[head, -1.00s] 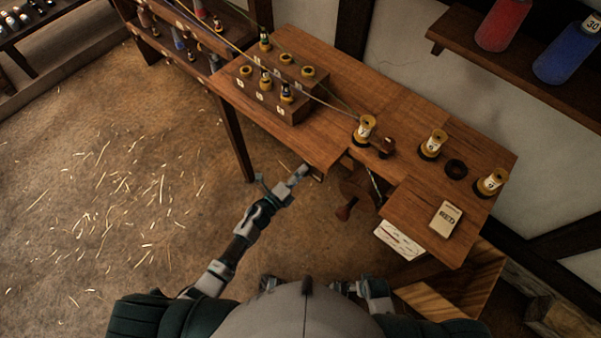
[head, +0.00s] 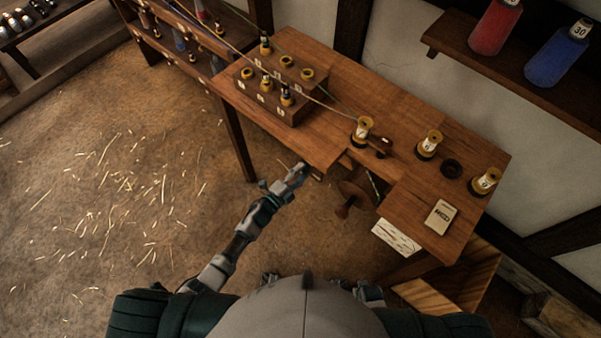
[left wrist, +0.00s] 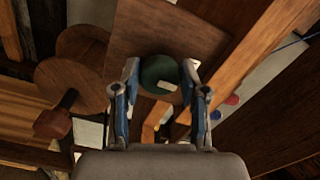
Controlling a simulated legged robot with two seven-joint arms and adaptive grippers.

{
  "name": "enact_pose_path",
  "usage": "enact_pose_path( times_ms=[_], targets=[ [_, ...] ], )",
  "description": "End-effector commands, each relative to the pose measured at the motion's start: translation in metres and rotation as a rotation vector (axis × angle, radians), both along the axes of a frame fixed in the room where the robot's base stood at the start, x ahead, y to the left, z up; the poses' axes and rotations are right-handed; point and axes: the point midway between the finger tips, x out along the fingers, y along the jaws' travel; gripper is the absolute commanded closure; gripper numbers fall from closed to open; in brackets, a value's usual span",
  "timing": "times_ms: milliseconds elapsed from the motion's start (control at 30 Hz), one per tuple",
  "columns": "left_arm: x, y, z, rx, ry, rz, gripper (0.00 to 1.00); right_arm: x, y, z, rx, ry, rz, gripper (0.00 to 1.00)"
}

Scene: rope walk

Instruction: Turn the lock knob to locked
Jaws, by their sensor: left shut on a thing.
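The lock knob is a round green knob (left wrist: 160,68) with a pale mark on its lower right edge, under the bench on a brown wooden panel (left wrist: 185,35). My left gripper (left wrist: 160,78) has one finger on each side of it and is shut on it. In the head view my left gripper (head: 298,171) is at the front edge of the wooden bench (head: 385,90), where the knob is hidden. Which setting the pale mark stands at cannot be told. My right gripper is not in view.
A wooden wheel with a handle (head: 351,199) hangs under the bench, right of my left gripper. A bobbin block (head: 270,100), several yellow bobbins (head: 429,143) and a small card box (head: 440,217) stand on top. The straw-strewn floor (head: 110,190) at left is open.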

Motion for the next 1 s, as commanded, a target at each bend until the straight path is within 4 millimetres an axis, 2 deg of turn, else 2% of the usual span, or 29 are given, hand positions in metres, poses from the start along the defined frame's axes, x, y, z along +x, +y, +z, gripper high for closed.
enact_pose_path(
  times_ms=[33,367,400,467,800,1000],
  targets=[
    [0.0,0.003,-0.005,0.005,0.011,0.006,0.92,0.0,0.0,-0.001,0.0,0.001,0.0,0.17],
    [-0.001,0.003,-0.006,0.004,0.014,0.007,0.92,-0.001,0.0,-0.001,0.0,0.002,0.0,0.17],
    [-0.001,0.003,-0.006,0.005,0.013,0.007,0.5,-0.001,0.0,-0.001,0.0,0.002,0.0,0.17],
    [-0.001,0.003,-0.006,0.004,0.013,0.006,0.35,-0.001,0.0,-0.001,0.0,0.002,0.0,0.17],
    [-0.003,0.002,-0.002,0.001,0.006,0.002,0.34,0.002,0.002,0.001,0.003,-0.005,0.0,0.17],
    [-0.026,0.02,-0.003,0.003,0.007,0.002,0.34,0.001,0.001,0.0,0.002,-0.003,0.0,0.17]
  ],
)
